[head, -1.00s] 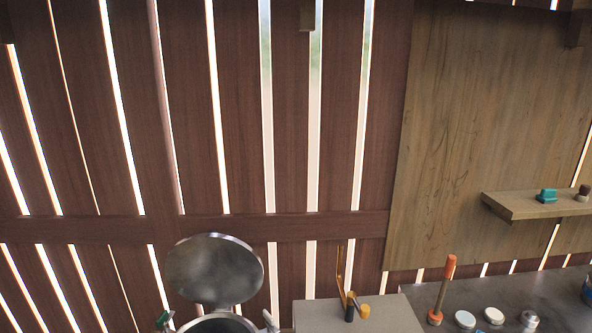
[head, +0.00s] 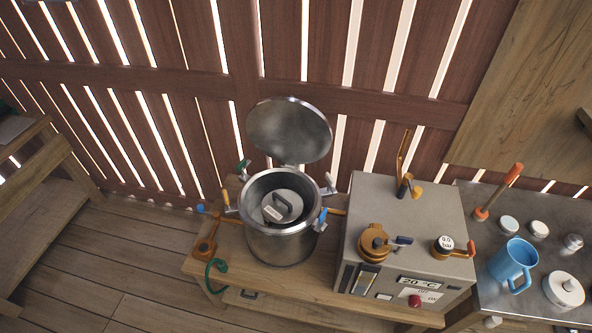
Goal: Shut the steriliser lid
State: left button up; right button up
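The steriliser (head: 280,243) is a round metal pot on a low wooden table. Its round grey lid (head: 289,130) stands open, tilted up at the back of the rim. Inside the pot sits a smaller round item with a handle (head: 283,207). Several clamps with coloured handles stick out around the rim, among them a blue one (head: 322,217) at the right and a green one (head: 243,167) at the back left. Neither of my grippers shows in the head view.
A grey box with a display (head: 410,236) stands right of the pot on the same wooden table (head: 216,268). A metal counter at the right holds a blue jug (head: 513,262) and white-topped jars. The slatted wall is close behind the lid. Wooden floor (head: 100,270) is clear at the left.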

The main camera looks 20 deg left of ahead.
aim_at(290, 131)
jog(key=l+u, duration=0.1)
jog(key=u, duration=0.3)
jog(key=k+u, duration=0.15)
jog(key=u, duration=0.3)
jog(key=k+l+u, duration=0.1)
jog(key=u, duration=0.75)
jog(key=k+u, duration=0.15)
jog(key=u, duration=0.25)
jog(key=k+j+u, duration=0.1)
jog(key=k+j, duration=0.05)
jog(key=k, duration=0.05)
